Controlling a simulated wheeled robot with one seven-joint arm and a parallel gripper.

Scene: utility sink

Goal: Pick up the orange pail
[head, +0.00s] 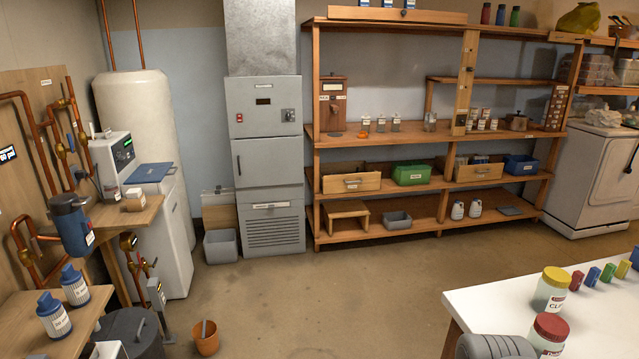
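An orange pail (206,343) stands upright on the floor at the bottom of the head view, left of centre. A thin stick-like piece, perhaps its handle or a tool, rises at its rim; I cannot tell which. The pail's whole outer side faces me, and nothing touches it that I can see. No fingers of my gripper show in this view.
A dark grey bin (128,330) and a low wooden bench (85,335) with blue-capped bottles stand left of the pail. A white-topped table (600,330) with jars fills the lower right. The floor (320,300) between is clear, back to the wooden shelves (400,222).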

